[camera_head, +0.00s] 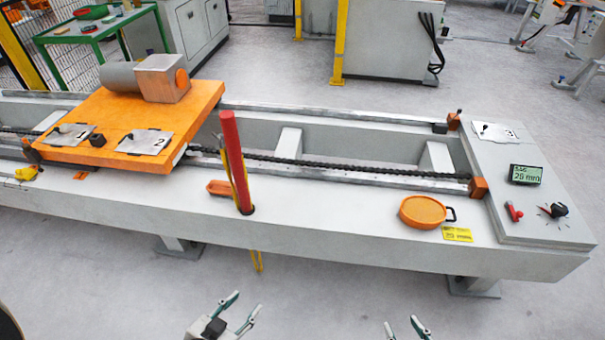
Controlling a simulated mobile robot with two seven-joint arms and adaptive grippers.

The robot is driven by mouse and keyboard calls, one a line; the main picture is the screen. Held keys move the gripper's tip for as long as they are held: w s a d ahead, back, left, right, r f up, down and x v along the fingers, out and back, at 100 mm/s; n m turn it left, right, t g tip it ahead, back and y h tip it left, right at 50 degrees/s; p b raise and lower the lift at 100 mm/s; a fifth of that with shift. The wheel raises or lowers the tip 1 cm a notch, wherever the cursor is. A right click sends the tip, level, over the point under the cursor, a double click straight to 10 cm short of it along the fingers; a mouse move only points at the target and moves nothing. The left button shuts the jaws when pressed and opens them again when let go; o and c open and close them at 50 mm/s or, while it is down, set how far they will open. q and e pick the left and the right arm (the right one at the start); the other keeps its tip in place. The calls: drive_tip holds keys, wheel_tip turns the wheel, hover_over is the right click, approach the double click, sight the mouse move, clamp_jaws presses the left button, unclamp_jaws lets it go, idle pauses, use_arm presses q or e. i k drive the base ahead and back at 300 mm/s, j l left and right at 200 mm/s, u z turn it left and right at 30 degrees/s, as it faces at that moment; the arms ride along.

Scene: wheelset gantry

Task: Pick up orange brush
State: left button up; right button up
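A small orange block-like object (220,188) lies on the near ledge of the grey gantry bed, just left of the upright red cylinder (234,150). It looks like the orange brush, but its bristles cannot be made out. My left gripper (246,301) is open and empty at the bottom of the view, in front of the bed and below the ledge in the picture. My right gripper (400,322) is open and empty at the bottom edge, mostly cut off, further right. Both are well apart from the orange object.
The bed (330,222) has an orange carriage (150,108) at left and a round orange item (422,211) at right. The ledge between cylinder and round item is clear.

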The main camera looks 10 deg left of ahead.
sight(222, 188)
drive_tip(key=i+j+z, duration=0.15)
drive_tip(key=j, duration=0.55)
drive_tip(key=j+z, duration=0.15)
drive_tip(key=j, duration=0.6)
